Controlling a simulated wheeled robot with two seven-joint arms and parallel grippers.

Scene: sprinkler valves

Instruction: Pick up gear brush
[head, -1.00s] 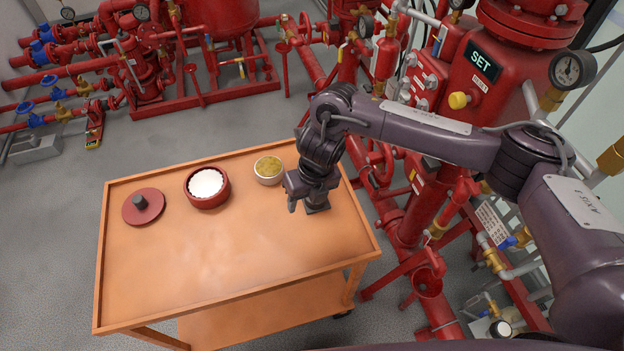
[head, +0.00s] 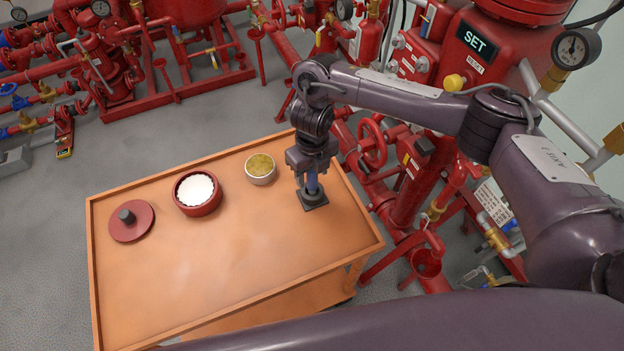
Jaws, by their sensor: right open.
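My left gripper is not in view.
On the orange cart (head: 205,268) are a bowl of yellowish contents (head: 261,180), a red pot of white material (head: 198,210) and a red lid (head: 130,228) with a dark knob. The cart's front is clear. Red pipes and valves (head: 420,185) stand close at the right.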

